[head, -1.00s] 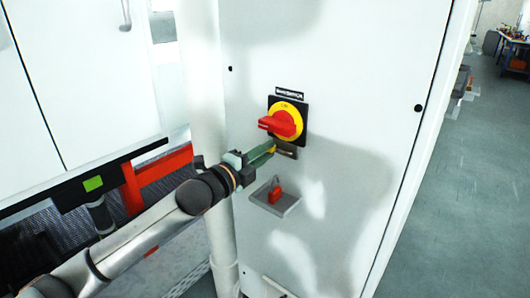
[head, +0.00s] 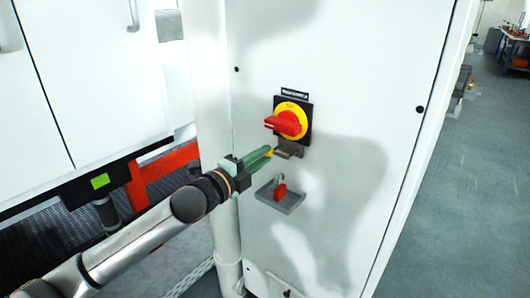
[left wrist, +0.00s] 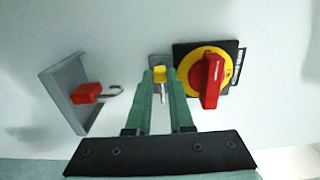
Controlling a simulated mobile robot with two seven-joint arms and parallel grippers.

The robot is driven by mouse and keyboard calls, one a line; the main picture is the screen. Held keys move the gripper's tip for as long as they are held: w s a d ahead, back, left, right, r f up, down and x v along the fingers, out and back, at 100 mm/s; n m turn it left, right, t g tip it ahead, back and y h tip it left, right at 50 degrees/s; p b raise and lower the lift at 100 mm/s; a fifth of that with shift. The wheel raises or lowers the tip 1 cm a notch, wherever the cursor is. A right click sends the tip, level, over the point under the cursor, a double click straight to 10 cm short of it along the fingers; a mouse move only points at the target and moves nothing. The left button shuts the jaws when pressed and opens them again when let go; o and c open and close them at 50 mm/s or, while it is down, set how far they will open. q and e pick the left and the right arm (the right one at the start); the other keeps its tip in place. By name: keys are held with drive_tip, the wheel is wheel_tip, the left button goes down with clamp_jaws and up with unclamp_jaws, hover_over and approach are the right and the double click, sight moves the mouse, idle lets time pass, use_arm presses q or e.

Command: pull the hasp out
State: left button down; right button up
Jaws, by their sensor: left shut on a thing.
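The hasp stands out from the cabinet face in the head view. My right gripper is not in view.
A red padlock (head: 280,191) with an open shackle rests on a small grey shelf (head: 291,203) below the hasp. A white vertical pipe (head: 214,110) stands left of the cabinet panel. Open floor (head: 460,200) lies to the right.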

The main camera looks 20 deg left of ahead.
use_arm(q)
drive_tip(key=c, duration=0.8)
unclamp_jaws()
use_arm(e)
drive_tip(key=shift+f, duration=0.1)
use_arm(q)
drive_tip(key=shift+s, duration=0.1)
drive_tip(key=b+v, duration=0.2)
drive_tip(key=v, duration=1)
drive_tip(key=shift+s, duration=0.2)
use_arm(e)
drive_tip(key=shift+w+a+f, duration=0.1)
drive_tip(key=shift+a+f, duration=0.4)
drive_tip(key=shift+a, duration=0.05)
use_arm(q)
drive_tip(key=shift+a, duration=0.1)
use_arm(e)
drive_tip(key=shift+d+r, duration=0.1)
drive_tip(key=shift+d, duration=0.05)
